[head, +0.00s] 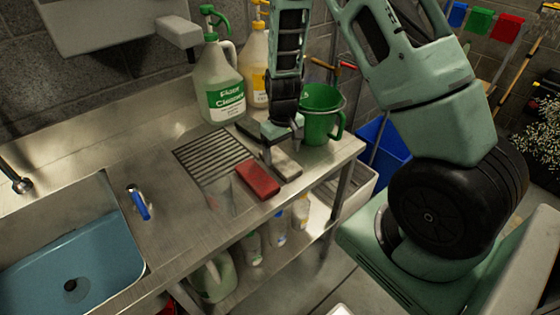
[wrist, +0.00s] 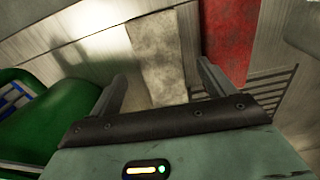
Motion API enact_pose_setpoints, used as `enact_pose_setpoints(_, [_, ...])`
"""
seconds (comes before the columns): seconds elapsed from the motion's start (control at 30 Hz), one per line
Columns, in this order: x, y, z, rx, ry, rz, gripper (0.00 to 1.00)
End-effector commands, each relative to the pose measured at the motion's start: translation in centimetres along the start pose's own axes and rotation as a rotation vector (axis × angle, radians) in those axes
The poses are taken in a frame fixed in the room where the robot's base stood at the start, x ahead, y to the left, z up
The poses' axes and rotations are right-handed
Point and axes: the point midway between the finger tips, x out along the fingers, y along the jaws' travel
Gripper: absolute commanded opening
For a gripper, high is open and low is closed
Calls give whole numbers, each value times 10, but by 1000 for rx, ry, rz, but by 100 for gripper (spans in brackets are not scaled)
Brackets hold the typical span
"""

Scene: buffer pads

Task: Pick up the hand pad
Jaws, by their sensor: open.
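Pads lie side by side on the steel counter by the drain grooves; I cannot tell by looks alone which is the hand pad. A pale grey-white pad (head: 287,168) lies directly below my gripper (head: 281,148). A dark pad (head: 249,131) shows partly behind my gripper. In the wrist view, my gripper (wrist: 160,78) is open and empty, with the pale pad (wrist: 157,55) between its fingers' lines. The red pad (wrist: 229,40) is right of the right finger. Whether the fingers touch the pale pad is unclear.
A green bucket (head: 322,115) stands close to the right of my gripper, also at left in the wrist view (wrist: 45,125). A sink with a blue basin (head: 75,265) is at left. The counter between is mostly clear.

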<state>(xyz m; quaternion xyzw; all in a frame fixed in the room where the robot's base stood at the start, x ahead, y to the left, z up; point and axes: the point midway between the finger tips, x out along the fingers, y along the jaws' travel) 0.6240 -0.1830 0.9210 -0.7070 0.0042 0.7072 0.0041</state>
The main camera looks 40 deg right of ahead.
Motion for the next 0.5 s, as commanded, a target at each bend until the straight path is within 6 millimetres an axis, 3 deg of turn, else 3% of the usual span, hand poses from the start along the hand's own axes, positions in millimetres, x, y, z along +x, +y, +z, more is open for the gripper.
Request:
enact_pose_setpoints(0.2, [25,-2,0,1,-1,-1,82])
enact_pose_setpoints(0.5, [30,-2,0,-1,1,-1,82])
